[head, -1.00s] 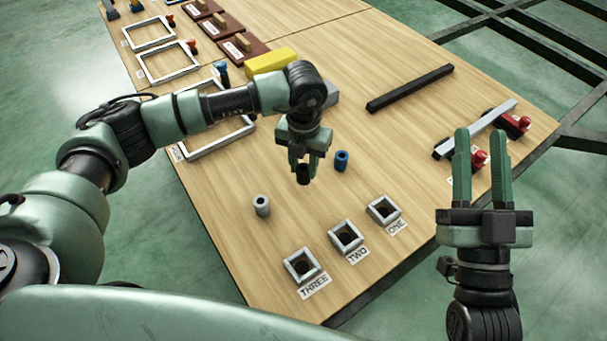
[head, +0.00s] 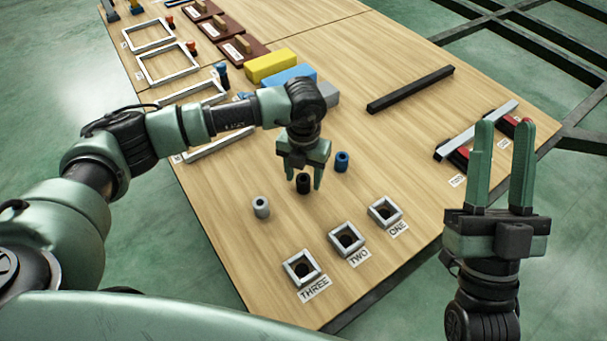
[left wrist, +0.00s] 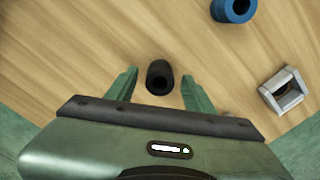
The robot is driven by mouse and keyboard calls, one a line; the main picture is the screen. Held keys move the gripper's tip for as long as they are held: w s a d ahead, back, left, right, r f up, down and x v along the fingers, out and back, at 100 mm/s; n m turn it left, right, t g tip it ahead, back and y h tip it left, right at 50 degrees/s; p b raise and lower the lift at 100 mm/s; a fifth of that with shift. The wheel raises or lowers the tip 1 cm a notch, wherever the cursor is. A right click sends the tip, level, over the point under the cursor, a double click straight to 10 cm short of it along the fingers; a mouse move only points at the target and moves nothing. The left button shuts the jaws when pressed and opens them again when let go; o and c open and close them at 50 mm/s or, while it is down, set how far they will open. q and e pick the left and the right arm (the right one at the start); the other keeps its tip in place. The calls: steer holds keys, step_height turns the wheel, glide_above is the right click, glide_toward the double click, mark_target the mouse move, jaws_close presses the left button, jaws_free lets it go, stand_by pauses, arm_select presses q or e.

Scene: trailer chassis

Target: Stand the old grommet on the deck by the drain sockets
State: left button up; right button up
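The black grommet (head: 303,184), a short hollow cylinder, stands upright on the wooden deck (head: 230,255) near the drain sockets. It also shows in the left wrist view (left wrist: 160,77), between the fingers with a gap on each side. My left gripper (head: 304,181) is open around and just above it. A blue grommet (head: 341,161) stands to its right and a grey grommet (head: 261,206) to its left. The square drain sockets are labelled ONE (head: 384,212), TWO (head: 346,238) and THREE (head: 301,268). My right gripper (head: 502,165) is open and empty, off the deck's right edge.
Yellow (head: 270,66), blue (head: 288,77) and grey blocks lie behind my left arm. A black bar (head: 410,89) lies at the right. A grey bar (head: 475,130) rests near red parts by the right edge. White frames line the left edge. The middle is clear.

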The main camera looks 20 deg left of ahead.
mark_target(304, 178)
arm_select(q)
steer(key=shift+r, duration=0.1)
arm_select(e)
steer(key=shift+h, duration=0.3)
arm_select(q)
step_height(304, 178, up, 5)
steer(key=shift+f+p, duration=0.1)
steer(key=shift+p, duration=0.75)
step_height(304, 178, up, 7)
steer(key=p, duration=0.1)
steer(key=shift+p, duration=0.3)
arm_select(e)
steer(key=w+f+g+h, duration=0.1)
steer(key=w+f+g, duration=0.1)
steer(key=f+g, duration=0.2)
steer(key=w+f+g+h, duration=0.1)
steer(key=f+g, duration=0.3)
steer(key=f, duration=0.6)
steer(key=shift+w+d+g+h, duration=0.3)
steer(key=shift+w+d+h, duration=0.1)
steer(key=shift+w, duration=0.5)
